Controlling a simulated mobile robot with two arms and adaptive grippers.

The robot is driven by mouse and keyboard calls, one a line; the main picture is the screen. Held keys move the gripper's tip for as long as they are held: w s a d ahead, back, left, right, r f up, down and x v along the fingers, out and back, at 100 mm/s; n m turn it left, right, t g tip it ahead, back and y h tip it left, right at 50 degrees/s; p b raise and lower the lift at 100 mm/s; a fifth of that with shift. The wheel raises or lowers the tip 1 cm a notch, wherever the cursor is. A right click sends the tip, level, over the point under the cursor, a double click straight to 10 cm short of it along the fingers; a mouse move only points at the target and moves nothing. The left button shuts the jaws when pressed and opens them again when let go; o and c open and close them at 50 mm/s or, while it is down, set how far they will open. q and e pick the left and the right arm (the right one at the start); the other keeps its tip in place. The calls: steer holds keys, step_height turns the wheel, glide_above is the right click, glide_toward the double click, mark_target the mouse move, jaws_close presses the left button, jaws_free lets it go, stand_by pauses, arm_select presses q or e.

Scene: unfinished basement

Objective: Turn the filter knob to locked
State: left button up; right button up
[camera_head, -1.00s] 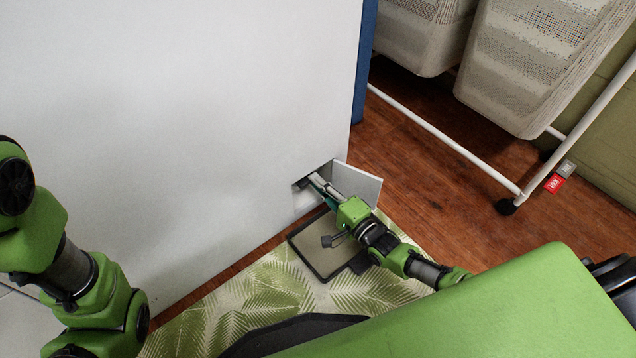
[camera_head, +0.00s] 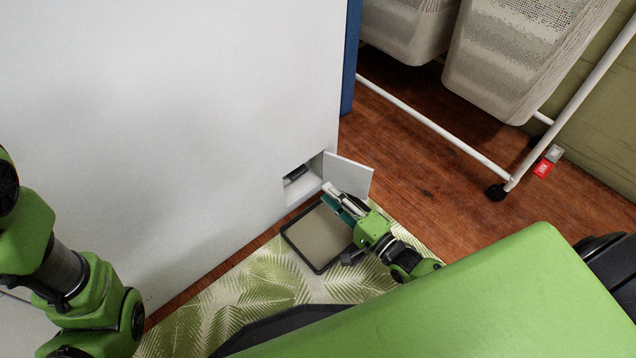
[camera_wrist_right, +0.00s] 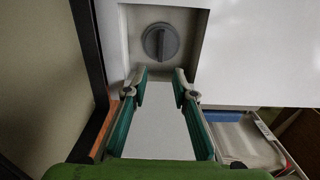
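The round grey filter knob (camera_wrist_right: 160,42) sits in a square recess in the white appliance, with its raised grip bar roughly upright in the right wrist view. In the head view, only a dark part of the knob (camera_head: 296,174) shows inside the recess. The small white flap door (camera_head: 348,176) stands open at the recess's right side. My right gripper (camera_head: 331,193) is outside the recess, in front of it, near the flap. In the right wrist view its fingers (camera_wrist_right: 160,77) are apart, with nothing between them, short of the knob. My left arm shows at the left; its gripper is out of view.
The white appliance (camera_head: 170,110) fills the left. A dark-rimmed tray (camera_head: 318,238) lies on the leaf-pattern mat (camera_head: 250,300) below the recess. A white-framed rack (camera_head: 435,128) with pale baskets (camera_head: 510,60) stands at the right on the wooden floor (camera_head: 420,170).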

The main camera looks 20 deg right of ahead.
steer(key=shift+v, duration=1.55)
